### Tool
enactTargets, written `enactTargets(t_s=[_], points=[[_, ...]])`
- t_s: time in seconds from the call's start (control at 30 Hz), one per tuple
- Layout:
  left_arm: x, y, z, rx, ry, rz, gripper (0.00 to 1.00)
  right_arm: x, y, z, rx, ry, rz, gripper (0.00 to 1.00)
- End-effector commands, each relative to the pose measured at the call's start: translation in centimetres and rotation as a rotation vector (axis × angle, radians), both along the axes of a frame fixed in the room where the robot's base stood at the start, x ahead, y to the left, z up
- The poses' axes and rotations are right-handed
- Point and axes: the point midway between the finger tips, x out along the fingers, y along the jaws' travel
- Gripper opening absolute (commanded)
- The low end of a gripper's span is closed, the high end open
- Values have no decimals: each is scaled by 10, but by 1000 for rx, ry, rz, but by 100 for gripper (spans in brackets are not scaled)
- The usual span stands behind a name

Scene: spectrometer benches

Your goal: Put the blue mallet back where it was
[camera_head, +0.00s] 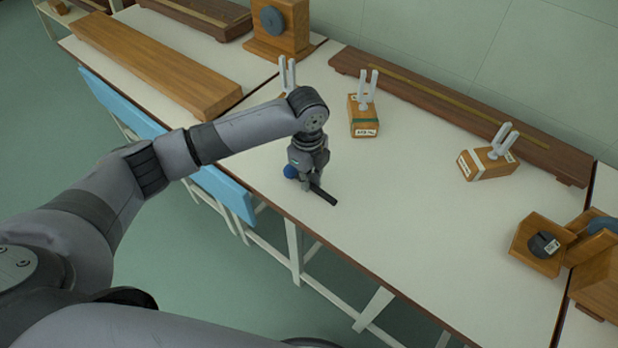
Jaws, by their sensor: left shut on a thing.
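My left gripper (305,185) points down over the white bench top (400,230) and is shut on the blue mallet. The mallet's round blue head (290,171) shows at the left of the fingers and its black handle (325,196) sticks out at the lower right. The mallet is at or just above the bench, near its front edge; I cannot tell whether it touches. The gripper hides the middle of the mallet. My right gripper is not in view.
Tuning forks on wooden boxes stand at the back middle (364,118) and right (488,163); another fork (287,75) is partly behind my arm. A long wooden rail (460,110) lies along the back. A wooden holder (540,243) is at right. The bench between is clear.

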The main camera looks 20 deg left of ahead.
Motion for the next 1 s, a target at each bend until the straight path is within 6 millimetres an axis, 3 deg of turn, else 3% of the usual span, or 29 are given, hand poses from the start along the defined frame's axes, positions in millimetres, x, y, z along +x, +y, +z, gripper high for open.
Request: enactTargets(t_s=[0.13, 0.17, 0.43, 0.77, 1.0], points=[[0, 0, -2, -1, 0, 0, 0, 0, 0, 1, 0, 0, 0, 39], [0, 0, -2, -1, 0, 0, 14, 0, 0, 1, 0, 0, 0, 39], [0, 0, -2, 0, 0, 0, 32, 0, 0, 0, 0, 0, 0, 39], [0, 0, 0, 0, -1, 0, 32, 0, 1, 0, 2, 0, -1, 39], [1, 0, 35, -3, -4, -1, 32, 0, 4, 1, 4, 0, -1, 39]])
